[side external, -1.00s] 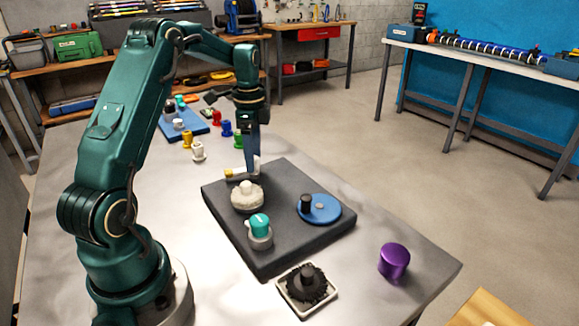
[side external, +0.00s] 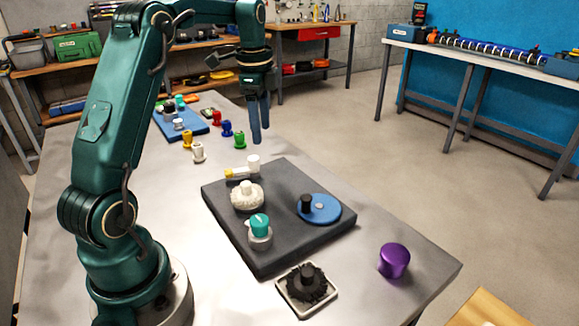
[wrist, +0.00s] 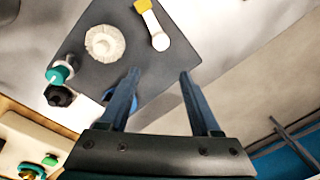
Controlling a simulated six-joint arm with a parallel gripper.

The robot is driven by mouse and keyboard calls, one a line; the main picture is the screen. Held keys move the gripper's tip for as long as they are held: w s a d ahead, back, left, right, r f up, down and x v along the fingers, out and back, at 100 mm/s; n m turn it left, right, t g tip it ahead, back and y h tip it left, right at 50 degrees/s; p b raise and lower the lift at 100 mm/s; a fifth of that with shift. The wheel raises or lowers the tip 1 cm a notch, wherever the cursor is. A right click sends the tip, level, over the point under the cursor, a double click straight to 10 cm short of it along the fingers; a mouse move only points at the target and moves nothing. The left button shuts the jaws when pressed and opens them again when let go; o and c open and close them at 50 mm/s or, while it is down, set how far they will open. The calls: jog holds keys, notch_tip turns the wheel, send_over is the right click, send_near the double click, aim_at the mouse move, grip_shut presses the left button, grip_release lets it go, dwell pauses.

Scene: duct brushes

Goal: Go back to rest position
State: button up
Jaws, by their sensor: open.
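My gripper (side external: 259,122) is open and empty, raised above the far edge of the dark mat (side external: 285,235). Its two fingers show apart in the wrist view (wrist: 160,85) with nothing between them. A white and yellow piece (side external: 243,169) lies at the mat's far corner, below and apart from the fingers; it also shows in the wrist view (wrist: 155,28). A white round brush (side external: 247,198), a teal-topped piece (side external: 260,229) and a blue disc (side external: 320,209) with a black knob rest on the mat.
A black brush (side external: 306,287) sits in a pale tray at the table's front. A purple cylinder (side external: 394,260) stands to the right. Several small coloured pegs (side external: 226,128) and a blue board (side external: 182,126) are at the far left. The air around my gripper is clear.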

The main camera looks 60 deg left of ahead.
jog(key=s+d+r+t, duration=0.2)
jog(key=s+d+r, duration=0.15)
jog(key=d, duration=0.35)
jog(key=s+d+r+t, duration=0.1)
jog(key=s+d+r, duration=0.25)
jog(key=d, duration=0.45)
jog(key=s+d+f+n+t, duration=0.2)
jog(key=s+d+f+n, duration=0.3)
jog(key=s+n, duration=0.3)
jog(key=shift+s+f+n, duration=0.2)
jog(key=shift+f+n, duration=0.15)
jog(key=shift+n, duration=0.35)
